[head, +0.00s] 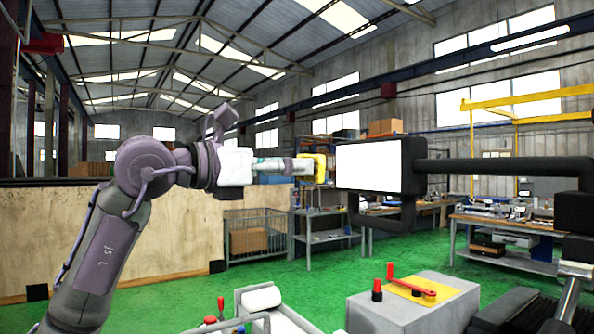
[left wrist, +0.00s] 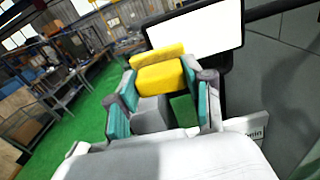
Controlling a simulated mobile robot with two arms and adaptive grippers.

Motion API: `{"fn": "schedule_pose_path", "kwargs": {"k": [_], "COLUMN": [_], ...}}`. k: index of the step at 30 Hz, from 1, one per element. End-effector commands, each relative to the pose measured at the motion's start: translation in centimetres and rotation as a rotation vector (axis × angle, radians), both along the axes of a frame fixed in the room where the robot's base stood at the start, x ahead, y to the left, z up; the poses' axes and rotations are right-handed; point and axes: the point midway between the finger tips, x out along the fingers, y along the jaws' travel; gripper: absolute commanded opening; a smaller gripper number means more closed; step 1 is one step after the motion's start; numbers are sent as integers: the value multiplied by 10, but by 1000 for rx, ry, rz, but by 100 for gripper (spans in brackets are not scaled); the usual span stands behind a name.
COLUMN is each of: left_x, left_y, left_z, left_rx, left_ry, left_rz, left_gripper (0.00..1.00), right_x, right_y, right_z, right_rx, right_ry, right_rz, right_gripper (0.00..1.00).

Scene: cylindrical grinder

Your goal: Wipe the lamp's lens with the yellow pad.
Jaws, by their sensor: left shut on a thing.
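The lamp (head: 409,166) is a black box on a black arm, with a bright white rectangular lens (head: 368,168) on its face. The lens also shows at the top of the left wrist view (left wrist: 195,28). The yellow pad (head: 321,168) is just left of the lens in the head view; I cannot tell whether it touches. My left gripper (head: 300,167) is shut on the pad, which sits between its teal-lined fingers in the left wrist view (left wrist: 160,77). My right gripper is not in view.
A black arm (head: 500,168) carries the lamp from the right, with a black handle (head: 388,222) below it. A grey machine block (head: 425,305) with a red lever (head: 412,285) stands low in front. Workbenches (head: 510,235) stand behind. The green floor is open.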

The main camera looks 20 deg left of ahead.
Motion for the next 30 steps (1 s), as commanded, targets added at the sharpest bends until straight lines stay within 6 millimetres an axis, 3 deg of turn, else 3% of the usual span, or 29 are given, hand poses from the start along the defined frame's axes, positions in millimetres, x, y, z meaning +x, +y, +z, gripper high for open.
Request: {"fn": "schedule_pose_path", "kwargs": {"k": [10,20,30], "left_x": [-3,-23,-24], "left_y": [3,18,18], "left_z": [0,0,1], "left_rx": [0,0,0], "left_ry": [-2,-1,-1], "left_rz": [1,1,0], "left_gripper": [24,24,24], "right_x": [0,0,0], "right_y": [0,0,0], "right_z": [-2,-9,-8], "right_rx": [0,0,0], "right_ry": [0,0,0], "right_rz": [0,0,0], "right_gripper": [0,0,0]}}
